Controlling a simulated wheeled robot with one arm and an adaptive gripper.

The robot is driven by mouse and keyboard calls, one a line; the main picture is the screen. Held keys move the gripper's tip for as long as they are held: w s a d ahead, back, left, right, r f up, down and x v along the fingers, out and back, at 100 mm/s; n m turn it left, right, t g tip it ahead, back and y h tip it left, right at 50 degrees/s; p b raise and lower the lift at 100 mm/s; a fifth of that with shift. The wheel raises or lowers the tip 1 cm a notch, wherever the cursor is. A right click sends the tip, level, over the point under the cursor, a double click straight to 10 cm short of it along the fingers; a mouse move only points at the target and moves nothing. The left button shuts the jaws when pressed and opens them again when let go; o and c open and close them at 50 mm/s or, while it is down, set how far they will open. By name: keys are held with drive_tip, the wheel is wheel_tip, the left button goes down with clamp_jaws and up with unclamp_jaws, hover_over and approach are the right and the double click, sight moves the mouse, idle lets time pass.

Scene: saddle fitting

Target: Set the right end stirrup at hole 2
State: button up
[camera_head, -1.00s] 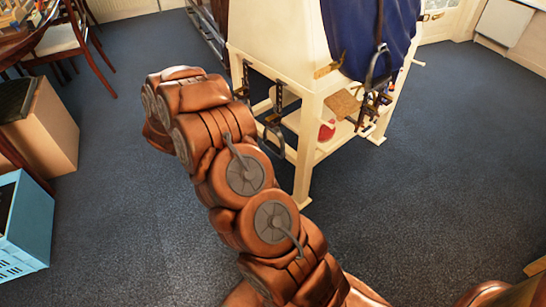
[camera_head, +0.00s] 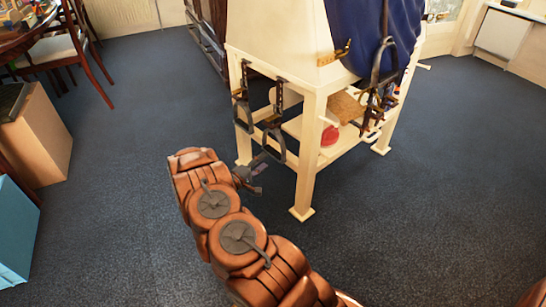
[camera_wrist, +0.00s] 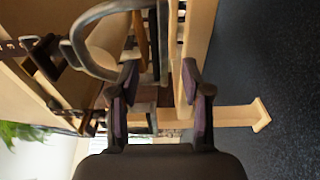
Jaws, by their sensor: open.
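The right end stirrup (camera_head: 274,148) is a dark metal loop hanging on a short dark leather (camera_head: 279,97) at the end of the cream stand. In the wrist view its grey loop (camera_wrist: 85,60) is large at the upper left, close to my gripper. The left end stirrup (camera_head: 242,116) hangs on its own leather beside it. My gripper (camera_head: 262,175) is below and a little left of the right end stirrup in the head view. In the wrist view its two purple-padded fingers (camera_wrist: 160,90) are apart with nothing held between them. The leather's hole numbers cannot be read.
The cream stand (camera_head: 309,150) has legs and a lower shelf holding a red-lidded tub (camera_head: 330,136). Another stirrup (camera_head: 383,62) hangs by the blue cloth (camera_head: 355,35). A box (camera_head: 40,130) and blue crate (camera_head: 16,230) stand left. Carpet is clear around the stand.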

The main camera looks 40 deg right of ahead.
sight(271, 155)
drive_tip(key=shift+w+d+b, duration=0.15)
drive_tip(key=shift+d+b, duration=0.35)
drive_tip(key=shift+d, duration=1.2)
drive_tip(key=shift+w+d+b, duration=0.1)
drive_tip(key=shift+d+b, duration=0.35)
drive_tip(key=shift+d, duration=1.25)
drive_tip(key=shift+c, duration=0.2)
clamp_jaws()
